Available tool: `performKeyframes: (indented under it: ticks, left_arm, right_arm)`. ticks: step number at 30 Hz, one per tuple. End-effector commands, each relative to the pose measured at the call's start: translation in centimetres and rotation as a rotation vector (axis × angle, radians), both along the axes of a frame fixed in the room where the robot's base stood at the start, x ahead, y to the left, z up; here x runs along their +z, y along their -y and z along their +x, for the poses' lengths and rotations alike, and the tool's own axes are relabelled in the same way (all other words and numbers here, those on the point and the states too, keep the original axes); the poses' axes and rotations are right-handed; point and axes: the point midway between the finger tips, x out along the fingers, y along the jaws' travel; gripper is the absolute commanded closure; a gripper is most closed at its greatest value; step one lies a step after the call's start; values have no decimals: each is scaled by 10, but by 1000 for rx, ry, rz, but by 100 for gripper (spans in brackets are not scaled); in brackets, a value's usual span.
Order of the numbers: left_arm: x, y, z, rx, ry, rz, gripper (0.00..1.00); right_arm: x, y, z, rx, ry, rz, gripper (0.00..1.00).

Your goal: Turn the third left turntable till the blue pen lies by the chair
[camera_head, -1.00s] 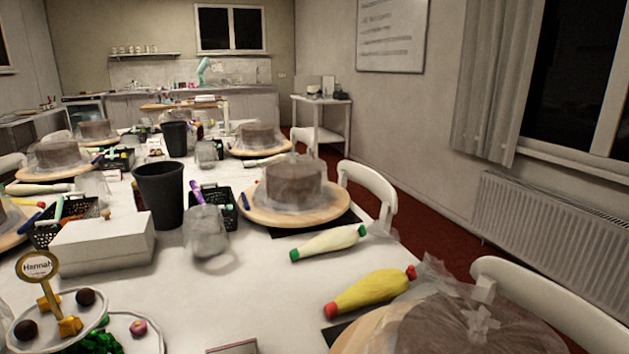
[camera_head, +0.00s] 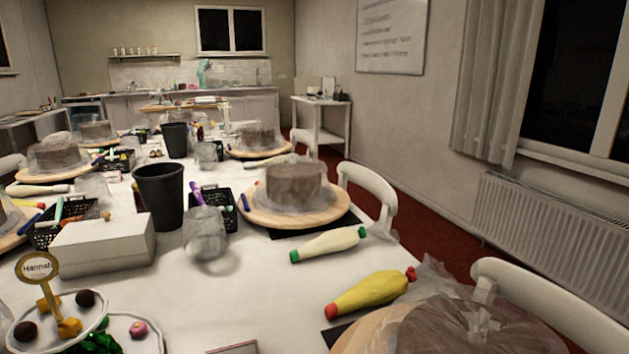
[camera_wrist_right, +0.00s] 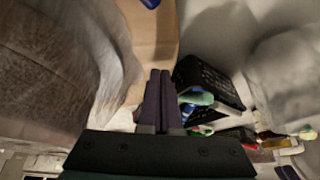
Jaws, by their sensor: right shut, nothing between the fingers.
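Two of the left-hand turntables in the head view are a middle one (camera_head: 22,189) and a farther one (camera_head: 82,142), both bearing wrapped cakes; I cannot tell which counts as third. A blue pen (camera_head: 98,160) seems to lie at the middle one's right edge. In the right wrist view my right gripper (camera_wrist_right: 160,75) is shut and empty, its fingertips by the rim of a wooden turntable (camera_wrist_right: 155,40). A blue pen end (camera_wrist_right: 150,3) shows on that board at the top edge. My left gripper is in neither view. The left-side chair (camera_head: 10,166) shows partly.
In the right wrist view a black basket of pens (camera_wrist_right: 210,80) stands close right of the fingers, and a wrapped cake (camera_wrist_right: 50,70) fills the left. In the head view black cups (camera_head: 160,195), a white box (camera_head: 100,247) and glasses crowd the table.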

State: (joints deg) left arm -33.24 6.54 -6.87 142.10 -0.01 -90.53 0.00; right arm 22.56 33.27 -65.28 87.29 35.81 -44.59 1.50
Motion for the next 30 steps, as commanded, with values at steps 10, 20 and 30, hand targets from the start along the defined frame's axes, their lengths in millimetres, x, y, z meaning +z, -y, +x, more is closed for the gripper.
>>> performKeyframes:
  ticks: [10,20,30]
  left_arm:
    - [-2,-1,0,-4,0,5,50]
    - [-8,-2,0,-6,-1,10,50]
    - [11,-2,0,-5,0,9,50]
  right_arm:
    - [-2,0,0,0,0,0,100]
    - [-10,0,0,0,-1,-1,100]
    - [-8,41,-21,-1,-4,-6,100]
